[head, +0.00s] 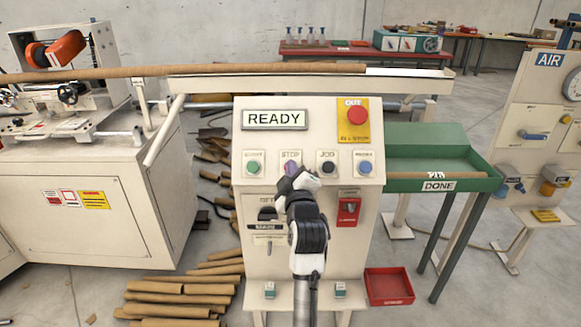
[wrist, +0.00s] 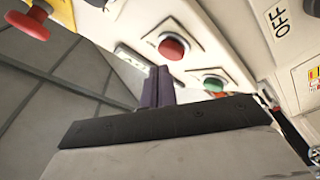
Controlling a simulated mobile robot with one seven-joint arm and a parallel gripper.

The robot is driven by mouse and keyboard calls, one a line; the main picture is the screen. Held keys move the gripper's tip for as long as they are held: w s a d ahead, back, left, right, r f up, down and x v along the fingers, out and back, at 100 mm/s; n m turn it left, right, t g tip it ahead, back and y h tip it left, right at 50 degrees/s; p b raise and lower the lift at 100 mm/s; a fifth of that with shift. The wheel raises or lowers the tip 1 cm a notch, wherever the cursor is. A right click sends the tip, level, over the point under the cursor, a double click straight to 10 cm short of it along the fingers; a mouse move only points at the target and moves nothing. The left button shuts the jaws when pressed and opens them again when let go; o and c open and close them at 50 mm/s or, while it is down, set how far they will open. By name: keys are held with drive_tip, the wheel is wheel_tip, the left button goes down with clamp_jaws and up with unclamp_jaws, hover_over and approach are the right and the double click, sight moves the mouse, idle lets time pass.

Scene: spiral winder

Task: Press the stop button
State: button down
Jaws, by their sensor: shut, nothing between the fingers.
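The stop button is the round red button (wrist: 172,48) on a white square plate in the wrist view. In the head view its plate (head: 290,155) shows the STOP label, and my gripper hides the button itself. My gripper (head: 290,174) is in front of the lower button row of the cream control panel (head: 311,103). In the wrist view the dark purple fingers of my gripper (wrist: 155,88) are shut together and empty. Their tips lie just below the red button in the picture; I see no clear contact.
A green button (head: 253,168) is left of STOP; black (head: 328,168) and blue (head: 364,167) buttons are right. A big red mushroom button (head: 357,115) is above right. The display (head: 274,119) reads READY. A green DONE tray (head: 438,185) stands at right.

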drive_tip(key=shift+s+r+p, duration=1.1)
drive_tip(key=shift+s+r, duration=0.55)
drive_tip(key=shift+s, duration=0.3)
